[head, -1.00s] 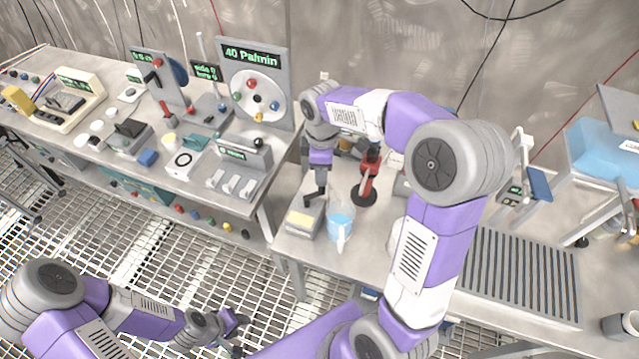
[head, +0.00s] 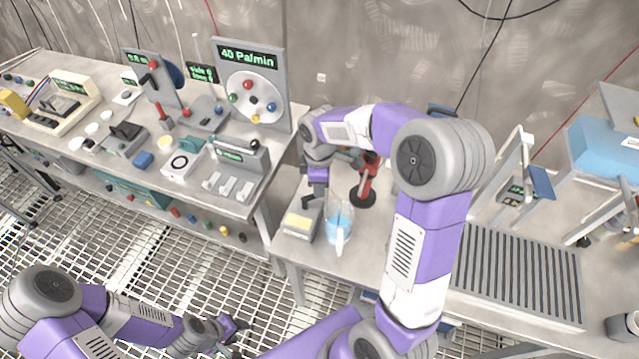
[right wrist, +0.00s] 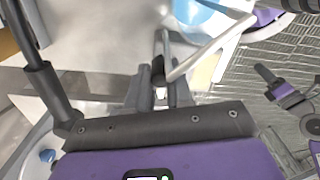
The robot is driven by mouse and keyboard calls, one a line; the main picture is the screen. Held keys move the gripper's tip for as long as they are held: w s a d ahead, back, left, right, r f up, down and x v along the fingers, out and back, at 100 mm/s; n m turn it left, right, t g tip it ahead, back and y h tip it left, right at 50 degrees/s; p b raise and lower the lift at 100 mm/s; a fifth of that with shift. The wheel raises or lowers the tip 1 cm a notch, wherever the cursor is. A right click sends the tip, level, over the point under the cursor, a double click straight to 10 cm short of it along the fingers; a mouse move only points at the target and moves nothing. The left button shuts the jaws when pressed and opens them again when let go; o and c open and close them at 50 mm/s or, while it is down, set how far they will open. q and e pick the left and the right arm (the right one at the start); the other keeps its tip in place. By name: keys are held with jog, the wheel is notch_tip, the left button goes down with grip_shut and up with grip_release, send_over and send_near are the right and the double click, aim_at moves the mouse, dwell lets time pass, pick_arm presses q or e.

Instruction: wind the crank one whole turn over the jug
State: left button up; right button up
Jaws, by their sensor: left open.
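The clear jug (head: 339,228) with blue liquid stands on the right-hand table. Its blue body also shows at the top of the right wrist view (right wrist: 203,14). A red upright device (head: 368,183) on a round dark base stands just behind the jug. My right gripper (head: 313,200) points down left of the device, close to the jug. In the right wrist view a dark grip-like piece (right wrist: 158,70) lies at its fingers, with a pale rod passing beside it. I cannot tell whether the fingers hold it, or make out the whole crank. My left gripper (head: 238,330) is open and empty, low over the grating.
The left bench (head: 100,160) is crowded with small instruments, and a dial panel (head: 253,85) reads 40 Pa/min. A ribbed plate (head: 515,272) lies to the right. Open grating floor (head: 150,250) lies in front.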

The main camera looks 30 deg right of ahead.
grip_shut()
jog(key=shift+s+m, duration=0.3)
jog(key=shift+m, duration=0.5)
pick_arm(q)
jog(key=shift+r, duration=0.1)
pick_arm(e)
jog(key=o, duration=0.7)
grip_release()
jog(key=shift+r, duration=0.1)
pick_arm(q)
notch_tip(320, 180, up, 2)
jog(key=shift+p, duration=1.05)
pick_arm(e)
notch_tip(320, 180, up, 8)
jog(key=shift+f, duration=0.25)
pick_arm(q)
jog(key=shift+o, duration=0.3)
